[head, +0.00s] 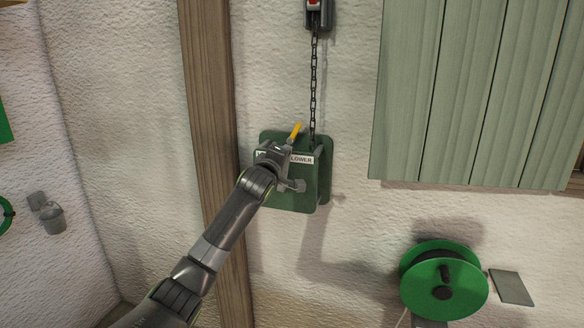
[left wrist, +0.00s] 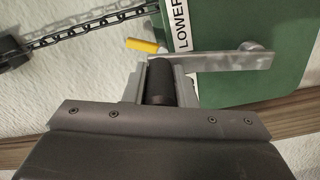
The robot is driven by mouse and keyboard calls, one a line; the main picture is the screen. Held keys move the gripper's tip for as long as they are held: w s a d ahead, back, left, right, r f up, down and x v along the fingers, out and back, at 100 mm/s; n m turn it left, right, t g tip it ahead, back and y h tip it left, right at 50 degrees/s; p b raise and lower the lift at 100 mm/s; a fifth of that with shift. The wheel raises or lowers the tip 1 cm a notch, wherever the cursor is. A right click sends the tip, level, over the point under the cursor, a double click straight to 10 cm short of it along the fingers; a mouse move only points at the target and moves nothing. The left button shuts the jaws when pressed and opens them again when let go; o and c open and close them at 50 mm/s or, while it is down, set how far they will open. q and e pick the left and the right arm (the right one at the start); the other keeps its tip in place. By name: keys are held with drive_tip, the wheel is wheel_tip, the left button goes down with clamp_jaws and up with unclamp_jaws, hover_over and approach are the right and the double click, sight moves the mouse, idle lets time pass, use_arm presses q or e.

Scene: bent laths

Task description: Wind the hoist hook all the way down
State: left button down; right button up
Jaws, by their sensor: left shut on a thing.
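The green hoist box (head: 322,190) is fixed to the wall and has a white LOWER label (head: 302,160). A dark chain (head: 313,90) runs from it up to a dark block with a red part (head: 314,5) at the top edge. I cannot make out the hook. My left gripper (head: 272,152) is at the front of the box. In the left wrist view its jaws (left wrist: 160,80) are shut around the black crank grip (left wrist: 160,92). The grey crank arm (left wrist: 220,61) leads from there to its hub (left wrist: 256,46). A yellow-tipped piece (left wrist: 142,46) sits close by.
A wooden post (head: 210,100) stands just left of the box. Green shutter boards (head: 470,90) hang at upper right. A green reel (head: 418,265) and a grey plate (head: 511,287) are at lower right. The wall below the box is bare.

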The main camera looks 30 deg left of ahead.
use_arm(q)
drive_tip(key=s+a+f+n+b, duration=0.1)
drive_tip(key=s+a+n+b, duration=0.1)
drive_tip(key=a+n+b, duration=0.2)
drive_tip(key=shift+a+f+n, duration=0.2)
drive_tip(key=shift+a+n, duration=1.7)
drive_tip(key=shift+a, duration=0.05)
drive_tip(key=c, duration=1.2)
unclamp_jaws()
drive_tip(key=shift+b, duration=0.3)
